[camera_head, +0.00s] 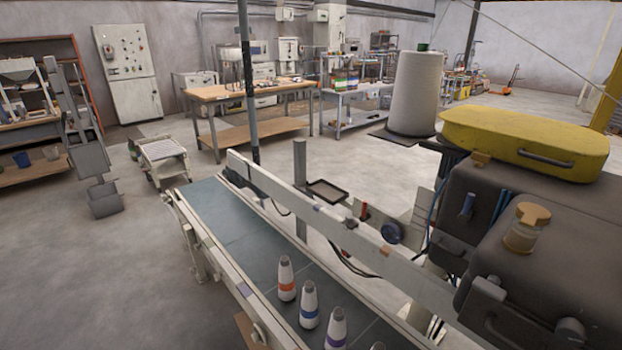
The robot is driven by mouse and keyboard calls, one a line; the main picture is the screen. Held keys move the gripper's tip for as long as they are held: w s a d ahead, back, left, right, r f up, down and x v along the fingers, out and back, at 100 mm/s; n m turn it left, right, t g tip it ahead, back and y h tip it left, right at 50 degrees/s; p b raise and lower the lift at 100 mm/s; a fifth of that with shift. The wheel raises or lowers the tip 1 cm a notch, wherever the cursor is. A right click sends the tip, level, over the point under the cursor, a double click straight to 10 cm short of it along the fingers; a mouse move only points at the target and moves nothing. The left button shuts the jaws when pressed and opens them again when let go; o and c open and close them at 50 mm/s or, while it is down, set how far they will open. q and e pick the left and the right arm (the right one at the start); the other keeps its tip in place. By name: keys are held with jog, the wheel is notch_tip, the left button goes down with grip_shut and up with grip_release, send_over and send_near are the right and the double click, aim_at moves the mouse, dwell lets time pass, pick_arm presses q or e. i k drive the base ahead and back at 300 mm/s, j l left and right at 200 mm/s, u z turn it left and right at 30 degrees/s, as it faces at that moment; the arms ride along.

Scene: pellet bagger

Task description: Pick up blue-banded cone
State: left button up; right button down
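The blue-banded cone (309,304) is white with a grey top and a blue band. It stands upright on the conveyor belt (235,235) in the lower middle of the head view. An orange-banded cone (286,279) stands just behind it to the left. A purple-banded cone (336,330) stands just in front of it to the right. The tip of another cone (378,346) shows at the bottom edge, its band hidden. Neither of my grippers is in view.
A pale rail (340,222) runs along the belt's right side. A bulky dark machine (545,225) with a yellow cover (525,138) fills the right. A small cart (163,158) and a wooden-topped table (250,92) stand farther back. The far part of the belt is clear.

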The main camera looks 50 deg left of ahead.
aim_at(309, 319)
jog(key=k+l+u, duration=0.1)
jog(key=u, duration=1.55)
jog(key=i+j+z, duration=0.5)
jog(key=j+z, duration=0.3)
jog(key=j, duration=0.15)
jog(key=i+j+z, duration=0.1)
jog(key=j+z, duration=0.3)
jog(key=j, duration=0.15)
jog(key=j+z, duration=0.45)
jog(key=j, duration=0.15)
jog(key=j+z, duration=0.4)
jog(key=j, duration=0.25)
